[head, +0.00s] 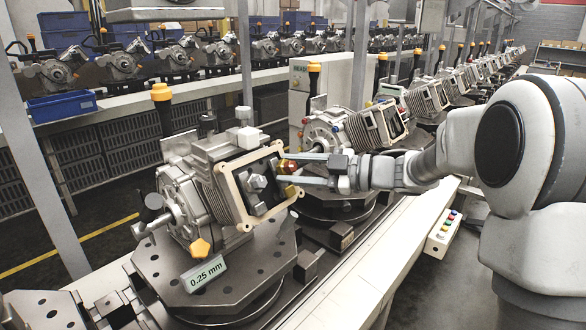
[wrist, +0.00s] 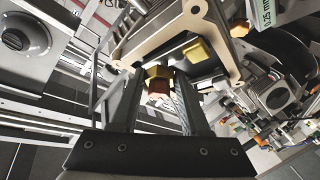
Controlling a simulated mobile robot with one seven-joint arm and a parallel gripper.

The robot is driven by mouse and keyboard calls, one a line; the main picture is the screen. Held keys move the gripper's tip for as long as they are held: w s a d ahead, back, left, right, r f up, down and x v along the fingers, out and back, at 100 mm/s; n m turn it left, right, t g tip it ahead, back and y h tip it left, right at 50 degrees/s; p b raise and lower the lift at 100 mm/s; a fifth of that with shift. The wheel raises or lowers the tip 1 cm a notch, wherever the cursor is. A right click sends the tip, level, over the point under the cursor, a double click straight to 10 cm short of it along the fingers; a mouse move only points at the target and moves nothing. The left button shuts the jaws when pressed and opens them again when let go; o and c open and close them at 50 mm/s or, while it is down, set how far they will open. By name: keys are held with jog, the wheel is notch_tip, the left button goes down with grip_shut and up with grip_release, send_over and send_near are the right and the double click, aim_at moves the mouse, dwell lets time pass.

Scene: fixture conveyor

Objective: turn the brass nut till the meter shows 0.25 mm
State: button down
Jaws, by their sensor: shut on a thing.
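The brass nut (head: 288,166) sits at the right face of a grey engine unit, beside its tan gasket plate (head: 236,193). My gripper (head: 287,169) reaches in from the right and is shut on the nut, with a finger on either side. In the wrist view, the nut (wrist: 158,73) shows between the two dark fingers, with a reddish part nearest me. A second brass piece (head: 291,190) is just below the lower finger. The meter (head: 204,274) on the fixture reads 0.25 mm. It shows only partly in the wrist view (wrist: 268,32).
Another engine unit (head: 372,125) stands close behind my gripper. A button box (head: 443,233) is on the conveyor's right edge. More units line the rear.

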jog(key=shift+c, duration=1.9)
grip_release()
jog(key=v, duration=1.7)
jog(key=shift+s+d, duration=0.15)
jog(key=shift+d, duration=0.05)
